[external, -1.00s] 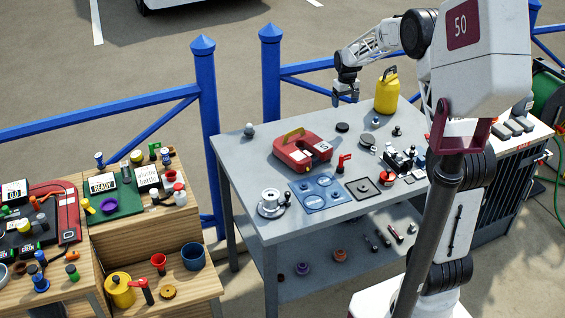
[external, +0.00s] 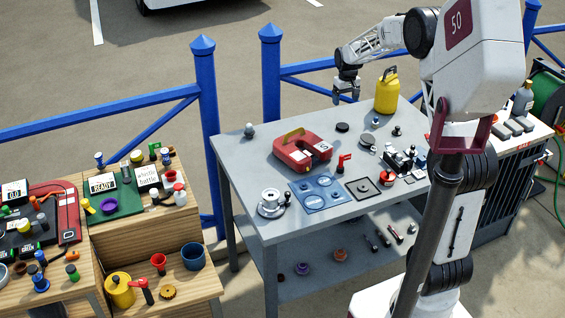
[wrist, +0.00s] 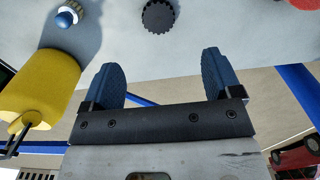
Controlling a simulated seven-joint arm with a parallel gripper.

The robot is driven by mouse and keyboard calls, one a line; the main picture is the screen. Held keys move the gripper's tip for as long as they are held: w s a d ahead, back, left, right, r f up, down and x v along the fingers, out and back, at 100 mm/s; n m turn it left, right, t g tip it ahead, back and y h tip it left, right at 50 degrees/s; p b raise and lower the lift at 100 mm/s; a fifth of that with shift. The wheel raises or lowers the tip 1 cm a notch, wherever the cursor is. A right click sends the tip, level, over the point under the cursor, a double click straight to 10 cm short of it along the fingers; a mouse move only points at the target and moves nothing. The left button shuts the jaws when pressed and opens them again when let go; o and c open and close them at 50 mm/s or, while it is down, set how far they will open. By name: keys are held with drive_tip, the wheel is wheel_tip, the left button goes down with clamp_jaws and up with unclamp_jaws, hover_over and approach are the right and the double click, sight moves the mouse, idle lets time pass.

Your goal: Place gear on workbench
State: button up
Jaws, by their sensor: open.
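A brown toothed gear (external: 168,292) lies flat on the lowest wooden step at the lower left. A black disc with a toothed edge (external: 342,127) lies near the back of the grey metal workbench (external: 240,152). In the wrist view this black toothed disc (wrist: 158,16) is beyond the fingertips, near the top edge. My gripper (external: 346,100) hangs above the back of the workbench, apart from the disc. In the wrist view my gripper (wrist: 161,68) has its two blue fingers wide apart with nothing between them.
A yellow jug (external: 387,92) stands near the gripper at the back right. Blue fence posts (external: 270,75) stand behind.

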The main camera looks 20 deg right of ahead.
drive_tip(key=s+a+r, duration=0.3)
drive_tip(key=s+r, duration=0.2)
drive_tip(key=s, duration=0.3)
drive_tip(key=s+a+r+t, duration=0.15)
drive_tip(key=s+r, duration=0.25)
drive_tip(key=s, duration=0.4)
drive_tip(key=s+a+r, duration=0.4)
drive_tip(key=s+r, duration=0.1)
drive_tip(key=s, duration=0.3)
drive_tip(key=s+a, duration=0.2)
drive_tip(key=s, duration=1.1)
drive_tip(key=s+a+f+t, duration=0.1)
drive_tip(key=s+a, duration=0.1)
drive_tip(key=s, duration=1.1)
drive_tip(key=shift+s, duration=0.2)
